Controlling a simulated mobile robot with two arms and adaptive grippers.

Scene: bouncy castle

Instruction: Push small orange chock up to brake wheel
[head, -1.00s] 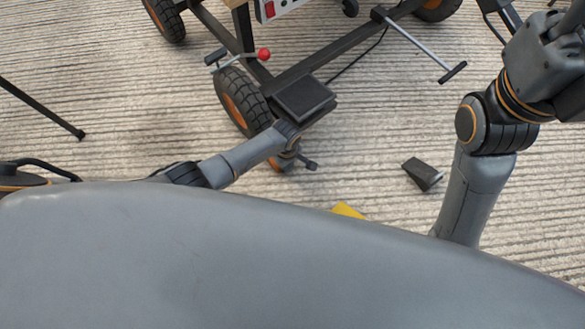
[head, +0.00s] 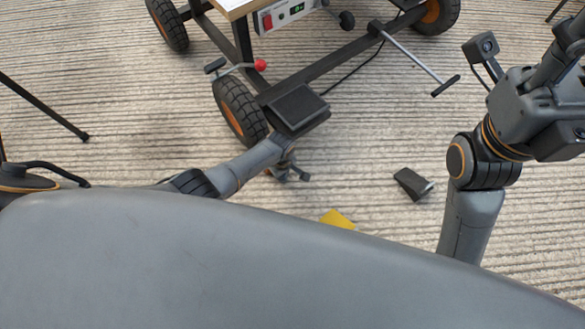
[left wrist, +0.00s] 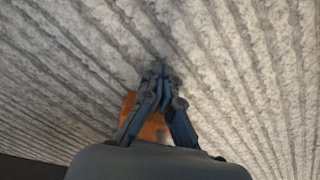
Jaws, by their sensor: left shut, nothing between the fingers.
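The brake wheel (head: 238,108) is a black tyre with an orange hub, at the cart's near left corner, by a lever with a red knob. My left gripper (head: 294,174) is shut and empty, low over the floor just right of and below that wheel. A small orange piece, apparently the chock (head: 268,172), shows at the gripper's left side, mostly hidden by my arm. In the left wrist view the orange chock (left wrist: 151,128) lies behind the shut fingers (left wrist: 157,72); I cannot tell whether they touch. My right gripper (head: 565,50) is at the upper right edge, its fingers unclear.
A dark grey chock (head: 413,184) lies on the ribbed floor to the right. A yellow piece (head: 337,218) shows partly beyond my body. The cart frame (head: 340,62) and a T-handled bar (head: 420,65) stand above. The floor between is clear.

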